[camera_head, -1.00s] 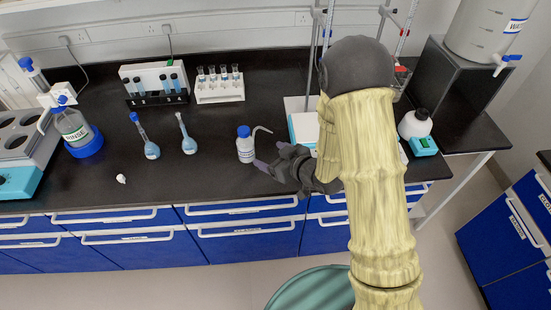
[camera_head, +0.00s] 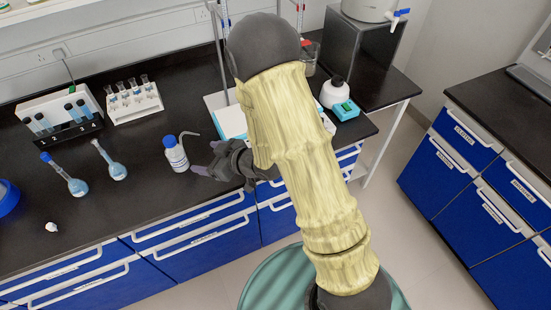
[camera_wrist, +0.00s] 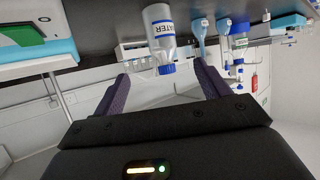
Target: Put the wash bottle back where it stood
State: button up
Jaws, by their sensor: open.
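The wash bottle (camera_head: 176,154) is white with a blue cap and a bent spout. It stands upright on the black bench near the front edge. In the wrist view the wash bottle (camera_wrist: 160,40) appears upside down, with a blue label band reading "WATER", ahead of the fingers and roughly between them. My gripper (camera_head: 205,166) is just right of the bottle, low over the bench. In the wrist view my gripper (camera_wrist: 165,88) has its two fingers spread wide with nothing held. The head view does not clearly show whether a finger touches the bottle.
Two flasks with blue liquid (camera_head: 72,181) (camera_head: 115,168) stand left of the bottle. Behind are a white tube rack (camera_head: 135,107) and a black rack (camera_head: 75,128). A white-and-teal device (camera_head: 231,122) is close behind my gripper. A small white piece (camera_head: 51,227) lies at the left front.

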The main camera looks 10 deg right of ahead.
jog(key=d+r+m+h, duration=0.2)
jog(key=d+m+h, duration=0.15)
jog(key=d, duration=0.35)
jog(key=d+r+m+h, duration=0.2)
jog(key=d+h, duration=0.2)
jog(key=d, duration=0.4)
jog(key=s+d+r+m+g+h, duration=0.1)
jog(key=s+d+r+m+g, duration=0.1)
jog(key=s, duration=0.5)
jog(key=s+d+r+m+g+h, duration=0.2)
jog(key=s+d+m+g, duration=0.1)
jog(key=s+d, duration=0.2)
jog(key=shift+s+d+g, duration=0.2)
jog(key=shift+s+g, duration=0.1)
jog(key=shift+s, duration=0.75)
